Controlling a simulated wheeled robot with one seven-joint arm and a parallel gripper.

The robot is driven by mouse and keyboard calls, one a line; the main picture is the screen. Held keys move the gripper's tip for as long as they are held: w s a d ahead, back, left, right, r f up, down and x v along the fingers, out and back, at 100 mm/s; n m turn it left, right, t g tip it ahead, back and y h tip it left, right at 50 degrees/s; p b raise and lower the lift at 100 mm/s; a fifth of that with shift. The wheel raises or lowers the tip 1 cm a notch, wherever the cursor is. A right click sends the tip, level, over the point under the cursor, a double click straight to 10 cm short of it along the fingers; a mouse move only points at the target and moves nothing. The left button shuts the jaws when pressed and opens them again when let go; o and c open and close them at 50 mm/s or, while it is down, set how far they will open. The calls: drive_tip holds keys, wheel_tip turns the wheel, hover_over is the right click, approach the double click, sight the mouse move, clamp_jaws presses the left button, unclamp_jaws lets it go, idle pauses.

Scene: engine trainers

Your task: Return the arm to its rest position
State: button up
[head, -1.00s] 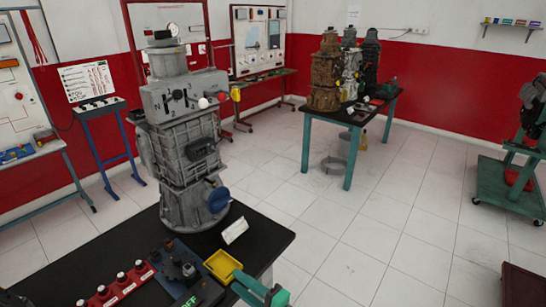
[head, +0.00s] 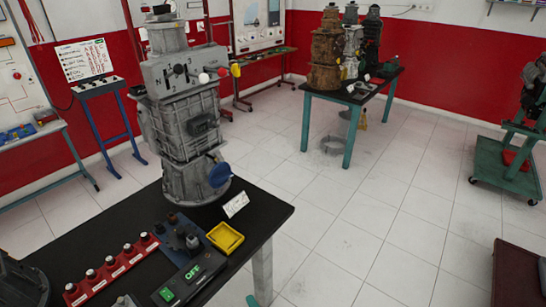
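My gripper and arm are not in view in the head view. The black-topped workbench (head: 95,228) in front of me is seen with no arm over it. A tall grey gearbox-like engine unit (head: 180,130) with a blue round cap (head: 220,175) stands upright on its far part.
On the bench lie a red strip of buttons (head: 110,272), a dark control box (head: 186,270), a yellow tray (head: 225,237) and a white card (head: 235,204). A dark part (head: 22,284) sits at bottom left. A second table (head: 349,98) stands behind. The tiled floor (head: 370,215) is open.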

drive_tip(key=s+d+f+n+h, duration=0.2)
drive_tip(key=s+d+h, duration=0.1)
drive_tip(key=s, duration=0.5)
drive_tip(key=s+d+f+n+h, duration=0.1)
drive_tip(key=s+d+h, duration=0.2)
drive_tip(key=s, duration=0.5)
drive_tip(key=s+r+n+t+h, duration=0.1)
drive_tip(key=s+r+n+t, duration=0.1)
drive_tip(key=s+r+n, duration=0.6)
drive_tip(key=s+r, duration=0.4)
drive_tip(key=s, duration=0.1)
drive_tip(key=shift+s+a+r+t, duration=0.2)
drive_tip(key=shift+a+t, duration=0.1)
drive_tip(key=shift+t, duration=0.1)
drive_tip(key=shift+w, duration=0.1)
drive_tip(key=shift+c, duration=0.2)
